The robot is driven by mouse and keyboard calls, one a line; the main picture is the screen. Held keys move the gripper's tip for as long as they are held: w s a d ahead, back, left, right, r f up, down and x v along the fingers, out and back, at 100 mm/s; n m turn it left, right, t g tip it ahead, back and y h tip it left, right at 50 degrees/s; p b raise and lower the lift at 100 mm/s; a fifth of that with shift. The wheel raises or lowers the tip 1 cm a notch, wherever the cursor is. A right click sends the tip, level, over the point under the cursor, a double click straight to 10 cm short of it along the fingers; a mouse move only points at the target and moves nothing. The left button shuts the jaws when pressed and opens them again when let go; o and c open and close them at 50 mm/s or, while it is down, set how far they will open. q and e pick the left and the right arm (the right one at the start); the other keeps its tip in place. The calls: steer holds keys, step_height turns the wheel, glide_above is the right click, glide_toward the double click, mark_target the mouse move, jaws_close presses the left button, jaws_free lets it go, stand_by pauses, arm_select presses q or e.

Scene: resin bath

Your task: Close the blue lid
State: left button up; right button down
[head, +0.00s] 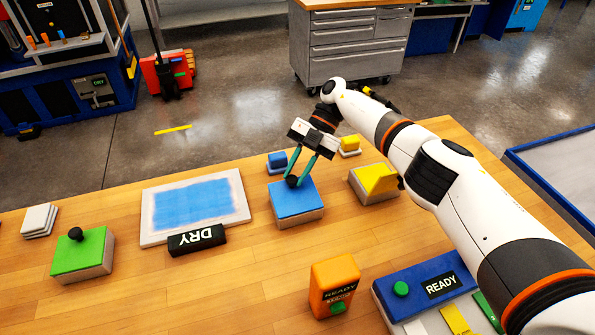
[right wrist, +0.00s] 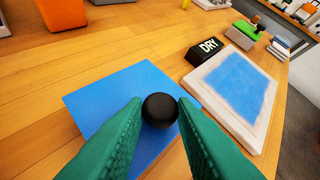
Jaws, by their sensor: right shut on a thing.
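The blue lid (head: 297,203) is a flat square plate with a round black knob (right wrist: 160,109) in its middle. It lies about level on the pale box (head: 300,221) near the middle of the table; I see no clear gap between them. My right gripper (head: 293,180) reaches down from above with its green fingers shut on the black knob. In the right wrist view the fingers touch the knob on both sides, and the blue lid (right wrist: 100,98) spreads out beneath. My left gripper is not in view.
A yellow box with a sloping yellow lid (head: 376,179) stands to the right, a small blue block (head: 277,161) behind. A white tray with a blue patch (head: 237,188) and a black DRY block (head: 197,239) are left. An orange READY unit (head: 334,279) stands in front.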

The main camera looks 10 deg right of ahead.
steer(key=c, duration=1.2)
jaws_free()
step_height(320, 180, up, 10)
steer(key=shift+b, duration=0.55)
steer(key=shift+s+f, duration=0.1)
